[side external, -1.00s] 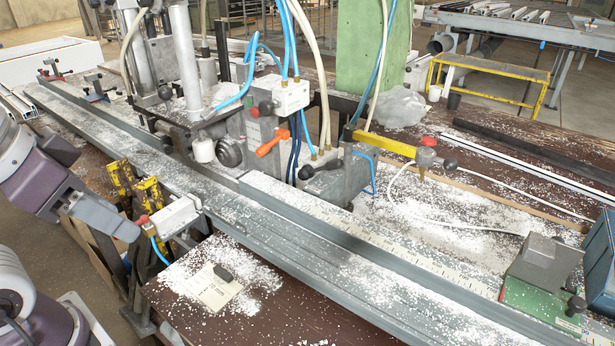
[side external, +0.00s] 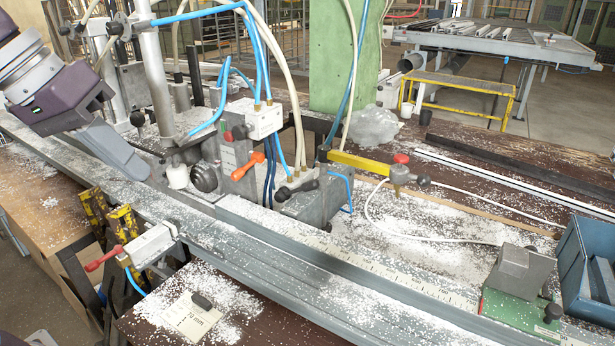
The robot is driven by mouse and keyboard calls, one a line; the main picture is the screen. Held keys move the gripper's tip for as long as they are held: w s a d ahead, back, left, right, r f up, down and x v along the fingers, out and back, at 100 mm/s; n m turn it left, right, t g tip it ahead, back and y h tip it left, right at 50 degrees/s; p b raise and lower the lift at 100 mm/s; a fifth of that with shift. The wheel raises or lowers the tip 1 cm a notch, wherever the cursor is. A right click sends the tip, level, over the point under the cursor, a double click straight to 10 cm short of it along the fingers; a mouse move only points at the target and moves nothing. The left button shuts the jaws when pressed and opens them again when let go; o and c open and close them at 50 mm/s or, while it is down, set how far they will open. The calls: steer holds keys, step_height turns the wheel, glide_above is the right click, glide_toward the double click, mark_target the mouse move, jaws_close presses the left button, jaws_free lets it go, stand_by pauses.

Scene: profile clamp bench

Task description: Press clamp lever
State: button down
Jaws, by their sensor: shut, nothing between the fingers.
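My gripper (side external: 135,168) is at the upper left, its grey fingers shut and empty, pointing down and right. Its tip appears in front of the long grey profile rail, left of the clamp machine; whether it touches anything is unclear. A small white valve box (side external: 147,245) at the front of the rail carries a red-handled lever (side external: 104,259), pointing left and slightly down. The gripper is above this lever and apart from it. An orange lever (side external: 248,166) and a black-handled lever (side external: 297,190) are on the machine. Which one is the clamp lever is unclear.
The long rail (side external: 270,262) crosses the bench diagonally, strewn with white chips. Posts and blue hoses (side external: 265,60) rise beside the gripper. A yellow bar (side external: 358,162) with a red knob projects right. A blue bin (side external: 585,265) stands at the right edge.

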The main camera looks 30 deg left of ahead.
steer(key=w+a+r+n, duration=0.2)
steer(key=w, duration=0.8)
steer(key=w+a+r+n, duration=0.2)
steer(key=w+r, duration=0.1)
steer(key=w, duration=0.6)
glide_above(301, 188)
steer(key=s+a, duration=0.1)
steer(key=a, duration=0.1)
step_height(301, 188, down, 7)
steer(key=d+f+m+g+y, duration=0.1)
steer(key=d+f+y, duration=0.2)
steer(key=f, duration=0.6)
steer(key=shift+w+d+m+g+y, duration=0.3)
steer(key=shift+d+m, duration=0.1)
steer(key=shift+d, duration=0.25)
steer(key=shift+f, duration=0.1)
steer(key=x, duration=1)
